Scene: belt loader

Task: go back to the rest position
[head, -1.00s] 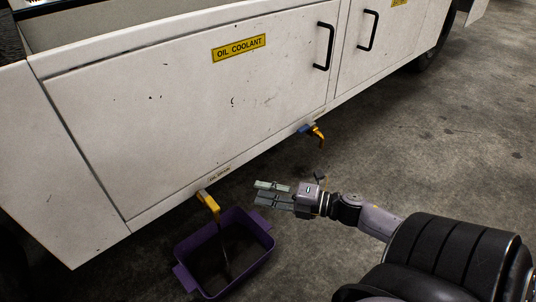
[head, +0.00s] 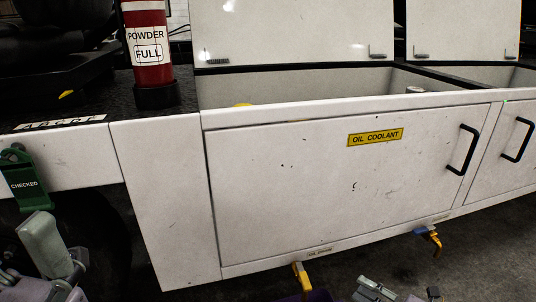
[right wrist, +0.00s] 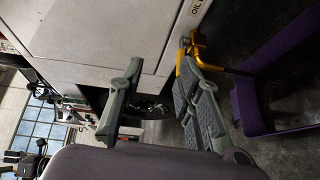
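My right gripper (head: 372,290) shows at the bottom edge of the head view, in front of the white loader body (head: 165,215). In the right wrist view its fingers (right wrist: 160,105) are spread apart with nothing between them. The yellow drain valve (head: 301,278) hangs under the panel; it also shows beyond the fingers in the right wrist view (right wrist: 196,48). Only a sliver of the purple tub (head: 318,296) shows in the head view, but its wall is clear at right in the right wrist view (right wrist: 245,105). My left gripper (head: 50,262) is at the lower left, partly cut off.
A green CHECKED tag (head: 24,184) hangs just above my left gripper. A second valve with a blue part (head: 428,236) hangs further right. Open lids (head: 290,30) stand above the compartments. Bare floor is at lower right.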

